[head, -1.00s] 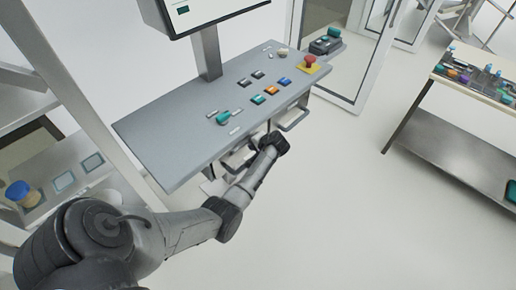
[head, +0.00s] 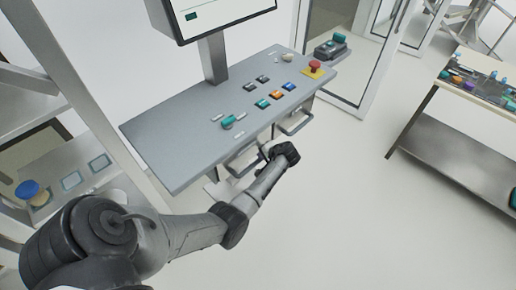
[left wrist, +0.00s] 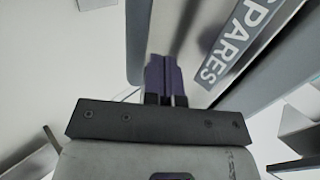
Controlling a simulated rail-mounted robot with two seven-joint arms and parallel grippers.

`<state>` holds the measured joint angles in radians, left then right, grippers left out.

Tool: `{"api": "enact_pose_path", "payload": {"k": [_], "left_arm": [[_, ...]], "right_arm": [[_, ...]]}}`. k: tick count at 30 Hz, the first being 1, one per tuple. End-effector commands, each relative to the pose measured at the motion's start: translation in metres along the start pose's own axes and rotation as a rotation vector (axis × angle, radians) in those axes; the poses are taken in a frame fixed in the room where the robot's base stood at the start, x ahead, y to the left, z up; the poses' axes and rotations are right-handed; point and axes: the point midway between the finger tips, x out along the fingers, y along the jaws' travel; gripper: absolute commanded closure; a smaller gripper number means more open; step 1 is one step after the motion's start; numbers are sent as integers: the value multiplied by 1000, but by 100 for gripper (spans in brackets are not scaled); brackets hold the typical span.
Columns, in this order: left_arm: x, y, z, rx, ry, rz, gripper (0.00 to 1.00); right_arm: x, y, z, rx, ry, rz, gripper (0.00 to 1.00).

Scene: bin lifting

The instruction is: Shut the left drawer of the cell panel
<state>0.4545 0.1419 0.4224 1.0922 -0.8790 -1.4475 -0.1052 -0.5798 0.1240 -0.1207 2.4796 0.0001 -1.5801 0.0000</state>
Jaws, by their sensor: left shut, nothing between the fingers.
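The cell panel (head: 180,135) is a grey sloped console with coloured buttons. The left drawer (head: 243,160) shows under its front edge, partly hidden by my left arm. The right drawer (head: 294,123) has a bar handle and is farther along the same edge. My left gripper (head: 264,151) is at the end of the arm, just right of the left drawer and small in the head view. In the left wrist view its dark fingers (left wrist: 165,77) are together and empty, beside a grey front with a SPARES label (left wrist: 245,38). Contact cannot be told. My right gripper is not in view.
A screen (head: 222,12) stands on a post above the panel. A side table (head: 455,140) with small parts is at the right. A frame and shelf with a blue-capped jar (head: 28,190) are at the left. The floor right of the arm is clear.

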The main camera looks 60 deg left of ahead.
Motion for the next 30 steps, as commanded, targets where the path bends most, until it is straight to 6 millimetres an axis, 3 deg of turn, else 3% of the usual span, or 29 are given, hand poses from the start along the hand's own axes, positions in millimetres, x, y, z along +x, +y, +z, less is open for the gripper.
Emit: {"api": "enact_pose_path", "payload": {"k": [6,15,21,30], "left_arm": [[-48,2,-1,-1,5,1,100],[-91,3,-1,0,3,2,100],[-102,2,-1,-1,2,1,100],[-104,2,-1,-6,2,1,100]], "right_arm": [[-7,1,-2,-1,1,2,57],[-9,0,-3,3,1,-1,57],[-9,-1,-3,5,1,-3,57],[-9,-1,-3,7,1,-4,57]]}}
